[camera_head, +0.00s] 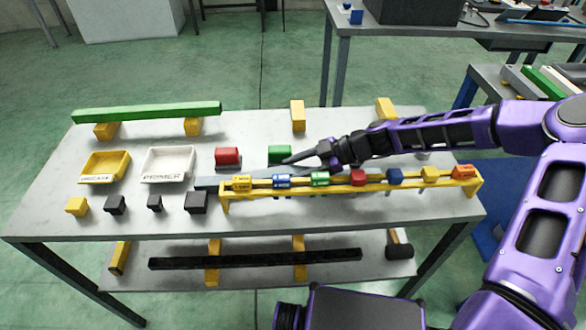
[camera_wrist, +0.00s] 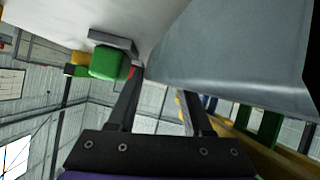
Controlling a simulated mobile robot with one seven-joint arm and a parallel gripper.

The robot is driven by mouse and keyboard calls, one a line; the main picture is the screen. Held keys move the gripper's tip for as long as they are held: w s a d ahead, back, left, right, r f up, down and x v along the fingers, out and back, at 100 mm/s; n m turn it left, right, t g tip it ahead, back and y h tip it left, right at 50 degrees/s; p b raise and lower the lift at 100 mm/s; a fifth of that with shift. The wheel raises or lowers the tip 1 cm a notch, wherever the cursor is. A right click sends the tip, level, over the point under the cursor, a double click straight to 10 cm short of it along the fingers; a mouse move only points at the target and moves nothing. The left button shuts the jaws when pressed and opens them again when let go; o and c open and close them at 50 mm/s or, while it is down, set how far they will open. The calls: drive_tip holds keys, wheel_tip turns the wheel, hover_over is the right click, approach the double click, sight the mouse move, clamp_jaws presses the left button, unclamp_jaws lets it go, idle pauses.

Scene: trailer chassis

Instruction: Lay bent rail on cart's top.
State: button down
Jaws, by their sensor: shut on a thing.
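A grey rail (camera_head: 207,183) shows on or just above the white tabletop (camera_head: 60,180), behind the yellow rack. Its right part is hidden by the rack and my gripper; I cannot make out a bend. My gripper (camera_head: 303,160) is low over the tabletop behind the rack, shut on the grey rail. In the wrist view, the grey rail (camera_wrist: 235,55) runs from my fingertips (camera_wrist: 160,82) to the right edge. A long black bar (camera_head: 255,259) lies across yellow supports on the lower shelf. I cannot tell which table is the cart.
The yellow rack (camera_head: 345,190) with several coloured blocks stands close in front of my gripper. Red (camera_head: 228,157) and green (camera_head: 280,153) blocks stand behind. Yellow (camera_head: 106,167) and white (camera_head: 168,164) trays are left. A green bar (camera_head: 147,112) lies across yellow blocks at the back.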

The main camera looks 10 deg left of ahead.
drive_tip(key=c, duration=0.6)
unclamp_jaws()
drive_tip(key=shift+f, duration=0.15)
